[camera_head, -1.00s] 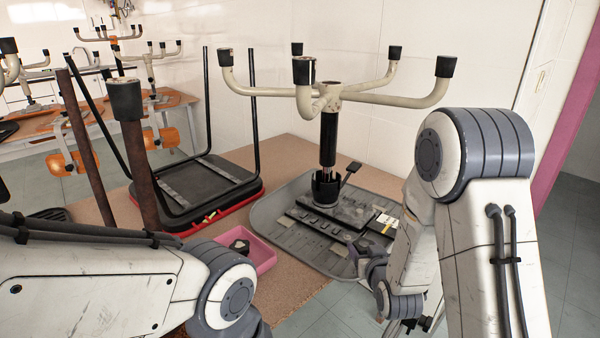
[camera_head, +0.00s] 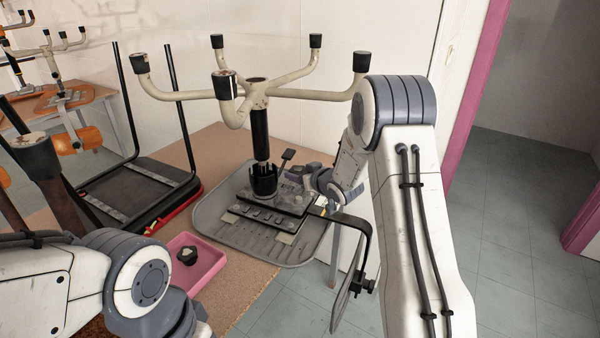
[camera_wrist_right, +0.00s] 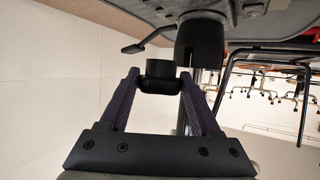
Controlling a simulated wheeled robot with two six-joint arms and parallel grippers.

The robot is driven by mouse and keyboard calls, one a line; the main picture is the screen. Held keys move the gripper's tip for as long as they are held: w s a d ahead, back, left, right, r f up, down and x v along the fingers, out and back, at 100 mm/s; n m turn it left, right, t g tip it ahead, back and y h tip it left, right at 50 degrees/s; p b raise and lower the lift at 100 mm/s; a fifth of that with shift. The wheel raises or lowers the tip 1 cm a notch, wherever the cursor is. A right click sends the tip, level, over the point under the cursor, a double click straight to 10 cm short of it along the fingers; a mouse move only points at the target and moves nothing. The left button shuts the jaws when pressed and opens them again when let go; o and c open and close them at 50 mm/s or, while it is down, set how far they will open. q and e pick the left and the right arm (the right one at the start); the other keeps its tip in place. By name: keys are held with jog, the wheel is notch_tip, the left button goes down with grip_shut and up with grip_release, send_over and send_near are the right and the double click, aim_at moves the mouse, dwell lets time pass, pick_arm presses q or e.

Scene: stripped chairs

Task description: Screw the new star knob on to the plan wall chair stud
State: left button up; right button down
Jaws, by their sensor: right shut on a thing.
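My right gripper (camera_wrist_right: 159,84) is shut on a small black knob-like piece (camera_wrist_right: 160,68) with a round upper part, held between its purple fingertips. In the head view the right gripper (camera_head: 309,179) is beside the mechanism (camera_head: 272,203) of an upside-down chair, partly hidden by my arm. The chair's cream star base (camera_head: 256,92) points up on a black column (camera_head: 260,135). In the wrist view the black column housing (camera_wrist_right: 200,42) and a lever (camera_wrist_right: 147,38) are close to the held piece. I cannot make out the stud. My left gripper is out of view.
A black star-shaped knob (camera_head: 187,255) lies in a pink tray (camera_head: 209,268). A black bent bar (camera_head: 365,232) hangs past the bench edge. Another upturned chair (camera_head: 140,195) stands left. Floor is clear at right.

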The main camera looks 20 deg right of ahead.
aim_at(300, 199)
jog(key=shift+s, duration=0.1)
jog(key=shift+f, duration=0.15)
jog(key=shift+f+b, duration=2.35)
jog(key=shift+f, duration=0.35)
jog(key=shift+f, duration=0.15)
jog(key=shift+f+b, duration=1)
jog(key=shift+f, duration=0.15)
grip_release()
jog(key=v, duration=1)
jog(key=shift+s+r, duration=0.1)
jog(key=shift+s, duration=0.1)
